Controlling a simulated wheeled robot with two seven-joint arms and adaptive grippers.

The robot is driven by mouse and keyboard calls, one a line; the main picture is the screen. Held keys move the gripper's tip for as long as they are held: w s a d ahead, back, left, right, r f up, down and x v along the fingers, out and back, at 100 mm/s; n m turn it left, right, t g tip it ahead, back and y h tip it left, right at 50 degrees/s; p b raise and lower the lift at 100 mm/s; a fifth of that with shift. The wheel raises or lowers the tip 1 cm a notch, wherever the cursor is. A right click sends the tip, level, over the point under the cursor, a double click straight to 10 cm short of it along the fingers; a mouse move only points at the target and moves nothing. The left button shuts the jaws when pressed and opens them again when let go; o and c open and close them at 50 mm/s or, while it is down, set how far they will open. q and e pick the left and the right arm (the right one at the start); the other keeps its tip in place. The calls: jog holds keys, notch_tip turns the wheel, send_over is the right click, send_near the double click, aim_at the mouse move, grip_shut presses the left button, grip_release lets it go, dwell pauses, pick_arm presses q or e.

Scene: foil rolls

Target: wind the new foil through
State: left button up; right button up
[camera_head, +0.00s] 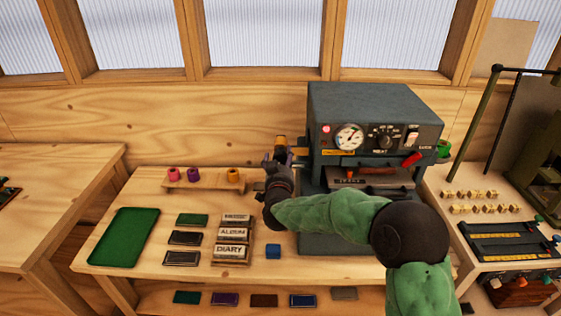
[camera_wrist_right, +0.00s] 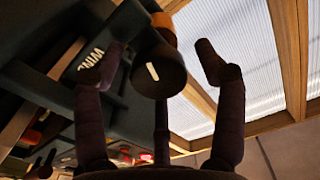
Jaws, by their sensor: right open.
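The dark grey foil machine (camera_head: 375,105) stands at the back of the bench. An orange foil roll (camera_head: 281,141) sits at its left side, and it also shows in the wrist view (camera_wrist_right: 165,27). In the wrist view a dark round knob (camera_wrist_right: 158,72) with a white mark is in front of that roll, by a label that seems to read "WIND" (camera_wrist_right: 92,60). My right gripper (camera_head: 277,158) is open, its fingers (camera_wrist_right: 165,60) spread on either side of the knob and apart from it. A green roll (camera_head: 443,148) shows at the machine's right side. My left gripper is out of view.
A wooden rack (camera_head: 205,182) holds pink, purple and orange rolls. Brass pieces (camera_head: 482,208) stand on the right table. My right forearm crosses before the machine.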

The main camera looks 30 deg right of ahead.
jog(key=c, duration=1.1)
jog(key=shift+r, duration=0.1)
jog(key=shift+c, duration=0.2)
jog(key=m+b, duration=0.5)
jog(key=shift+d+m, duration=0.15)
jog(key=shift+m, duration=0.15)
jog(key=m+b, duration=0.5)
jog(key=m, duration=0.1)
jog(key=shift+d, duration=0.1)
jog(key=shift+m+b, duration=0.7)
jog(key=shift+m, duration=0.5)
jog(key=shift+s+r+m, duration=0.1)
jog(key=shift+r+m, duration=0.05)
jog(key=shift+m, duration=0.65)
jog(key=m, duration=0.4)
jog(key=shift+m, duration=0.3)
